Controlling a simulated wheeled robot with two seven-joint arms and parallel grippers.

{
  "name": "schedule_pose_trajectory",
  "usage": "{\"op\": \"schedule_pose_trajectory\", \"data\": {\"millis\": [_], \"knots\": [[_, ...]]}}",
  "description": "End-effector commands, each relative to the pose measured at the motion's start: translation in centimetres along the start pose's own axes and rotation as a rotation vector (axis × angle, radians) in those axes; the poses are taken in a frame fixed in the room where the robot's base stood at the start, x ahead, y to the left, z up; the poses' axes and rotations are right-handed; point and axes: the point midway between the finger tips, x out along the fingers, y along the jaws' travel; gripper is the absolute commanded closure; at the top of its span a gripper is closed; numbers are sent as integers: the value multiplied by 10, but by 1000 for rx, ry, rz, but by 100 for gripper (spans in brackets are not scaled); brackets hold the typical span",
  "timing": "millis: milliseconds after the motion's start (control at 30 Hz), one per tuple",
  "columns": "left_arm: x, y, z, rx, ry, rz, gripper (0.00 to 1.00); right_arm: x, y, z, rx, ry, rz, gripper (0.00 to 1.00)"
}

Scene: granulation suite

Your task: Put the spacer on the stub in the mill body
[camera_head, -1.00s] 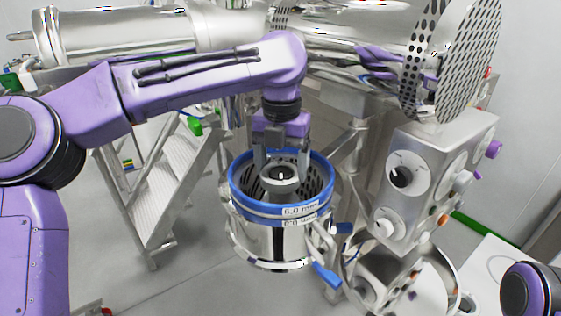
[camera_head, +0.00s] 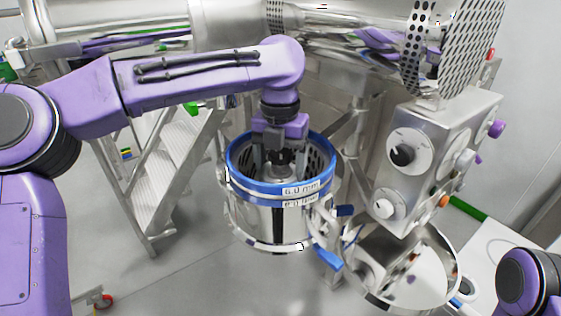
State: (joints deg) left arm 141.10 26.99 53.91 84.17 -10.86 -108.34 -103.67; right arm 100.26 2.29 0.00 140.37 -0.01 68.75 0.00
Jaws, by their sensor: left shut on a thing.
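The mill body (camera_head: 278,226) is a steel drum below a blue-rimmed perforated screen labelled 6.0 mm (camera_head: 300,188). My left gripper (camera_head: 279,163) points straight down into the screen from above, its fingers below the blue rim. It is shut on the spacer (camera_head: 280,174), a grey ring partly covered by the fingers. A dark, toothed-looking part shows between the fingers, just above the ring; I cannot tell whether it is the stub. Whether the spacer is around the stub or touching it is hidden. My right gripper is out of view.
Steel steps (camera_head: 170,175) are at the left. A large steel vessel lies across the back. The floor in front is clear.

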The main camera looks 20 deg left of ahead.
Motion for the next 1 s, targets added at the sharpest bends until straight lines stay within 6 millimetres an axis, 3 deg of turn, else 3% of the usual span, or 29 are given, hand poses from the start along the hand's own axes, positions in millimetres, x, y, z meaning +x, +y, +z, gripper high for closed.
{"op": "schedule_pose_trajectory", "data": {"millis": [433,467,500,533,800,1000], "knots": [[0,0,3,0,0,0,70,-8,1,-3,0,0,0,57],[0,0,3,0,0,0,15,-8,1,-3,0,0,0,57],[0,0,3,0,0,0,2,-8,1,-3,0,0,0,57],[0,0,3,0,0,0,0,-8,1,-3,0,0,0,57],[-5,0,3,0,-1,0,0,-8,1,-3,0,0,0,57],[-47,0,3,-1,-6,1,0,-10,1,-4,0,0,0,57]]}}
